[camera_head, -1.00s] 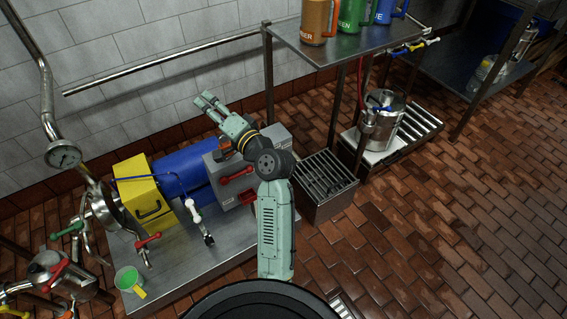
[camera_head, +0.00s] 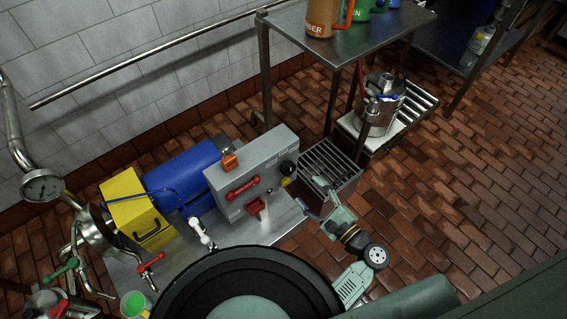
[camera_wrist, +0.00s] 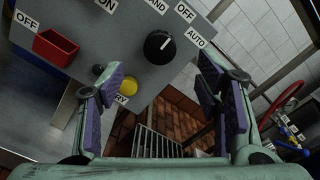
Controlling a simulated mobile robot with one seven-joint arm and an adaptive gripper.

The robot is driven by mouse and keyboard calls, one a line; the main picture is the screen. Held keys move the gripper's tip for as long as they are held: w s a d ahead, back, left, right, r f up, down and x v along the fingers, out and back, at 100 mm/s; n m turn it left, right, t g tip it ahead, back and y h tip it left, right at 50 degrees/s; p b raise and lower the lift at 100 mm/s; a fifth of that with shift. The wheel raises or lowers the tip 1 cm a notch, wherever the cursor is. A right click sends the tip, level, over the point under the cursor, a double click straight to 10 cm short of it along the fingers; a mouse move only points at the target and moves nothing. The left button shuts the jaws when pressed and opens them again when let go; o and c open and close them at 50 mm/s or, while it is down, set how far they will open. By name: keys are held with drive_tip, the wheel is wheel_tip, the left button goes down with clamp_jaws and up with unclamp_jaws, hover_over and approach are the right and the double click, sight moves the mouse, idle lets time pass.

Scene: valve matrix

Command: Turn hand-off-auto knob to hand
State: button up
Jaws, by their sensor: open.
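The hand-off-auto knob (camera_wrist: 160,47) is black and round, on the grey control box (camera_head: 232,180). Its white mark points up and right, roughly at the OFF label (camera_wrist: 185,12), between the HAND label (camera_wrist: 155,5) and the AUTO label (camera_wrist: 195,40). In the head view the knob (camera_head: 288,168) shows dark and small near the box's right end. My gripper (camera_head: 319,200) is open and empty, to the lower right of the box. In the wrist view its fingers (camera_wrist: 162,82) stand wide apart, and the knob shows between and beyond them, untouched.
A yellow knob (camera_wrist: 127,88) sits below the black one, near the left finger. A red switch (camera_wrist: 55,48) and a red lever (camera_head: 242,188) are on the box too. A metal grate (camera_head: 332,165) and a steel table (camera_head: 350,45) stand to the right.

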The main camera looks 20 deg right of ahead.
sight(290, 171)
drive_tip(key=p+x, duration=0.2)
drive_tip(key=x, duration=0.8)
drive_tip(key=shift+c, duration=0.4)
drive_tip(key=c, duration=1.1)
